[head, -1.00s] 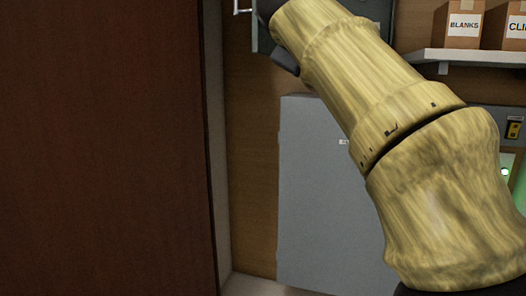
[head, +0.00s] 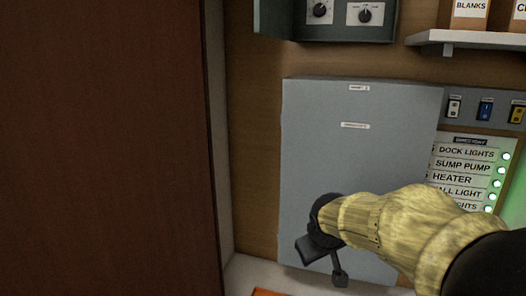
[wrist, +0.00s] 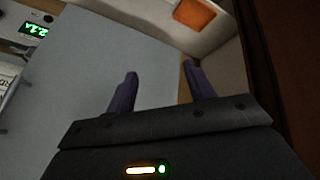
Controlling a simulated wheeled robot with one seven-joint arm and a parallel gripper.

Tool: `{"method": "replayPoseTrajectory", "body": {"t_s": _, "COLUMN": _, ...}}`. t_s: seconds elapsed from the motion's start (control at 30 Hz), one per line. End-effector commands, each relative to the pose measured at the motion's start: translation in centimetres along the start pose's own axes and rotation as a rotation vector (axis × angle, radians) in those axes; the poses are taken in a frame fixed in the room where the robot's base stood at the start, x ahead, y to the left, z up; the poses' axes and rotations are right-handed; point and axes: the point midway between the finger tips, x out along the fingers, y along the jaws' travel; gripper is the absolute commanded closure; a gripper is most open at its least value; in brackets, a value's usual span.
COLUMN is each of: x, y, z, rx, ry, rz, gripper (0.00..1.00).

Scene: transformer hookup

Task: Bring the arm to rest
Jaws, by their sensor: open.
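My arm, in a mottled yellow cover, reaches in from the lower right of the head view. My gripper (head: 338,274) is at its end, low in front of the grey cabinet panel (head: 350,150). In the wrist view my gripper (wrist: 160,90) shows two dark fingers standing apart with nothing between them. It is open and empty. Whether the gripper touches the panel cannot be told.
A brown wall or door (head: 100,150) fills the left. A switch box (head: 340,22) and a shelf (head: 465,40) with boxes are above. A labelled directory (head: 465,172) is at right. An orange item (head: 270,293) lies low; it also shows in the wrist view (wrist: 188,18).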

Motion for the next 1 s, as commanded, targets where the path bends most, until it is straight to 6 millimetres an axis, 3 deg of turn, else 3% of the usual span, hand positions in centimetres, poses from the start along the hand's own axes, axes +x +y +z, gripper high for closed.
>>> {"method": "replayPoseTrajectory", "body": {"t_s": 0.03, "x": 1.0, "y": -0.5, "z": 2.6, "rx": 0.046, "ry": -0.041, "rz": -0.022, "gripper": 0.47}}
{"method": "replayPoseTrajectory", "body": {"t_s": 0.2, "x": 3.4, "y": -3.0, "z": 10.9, "rx": 0.216, "ry": -0.163, "rz": -0.083, "gripper": 0.47}}
{"method": "replayPoseTrajectory", "body": {"t_s": 0.3, "x": 4.1, "y": -4.4, "z": 15.3, "rx": 0.307, "ry": -0.228, "rz": -0.104, "gripper": 0.47}}
{"method": "replayPoseTrajectory", "body": {"t_s": 0.4, "x": 4.2, "y": -5.4, "z": 18.0, "rx": 0.366, "ry": -0.268, "rz": -0.114, "gripper": 0.47}}
{"method": "replayPoseTrajectory", "body": {"t_s": 0.53, "x": 4.3, "y": -5.7, "z": 19.1, "rx": 0.392, "ry": -0.284, "rz": -0.117, "gripper": 0.47}}
{"method": "replayPoseTrajectory", "body": {"t_s": 1.0, "x": 4.3, "y": -5.7, "z": 19.0, "rx": 0.388, "ry": -0.283, "rz": -0.117, "gripper": 0.47}}
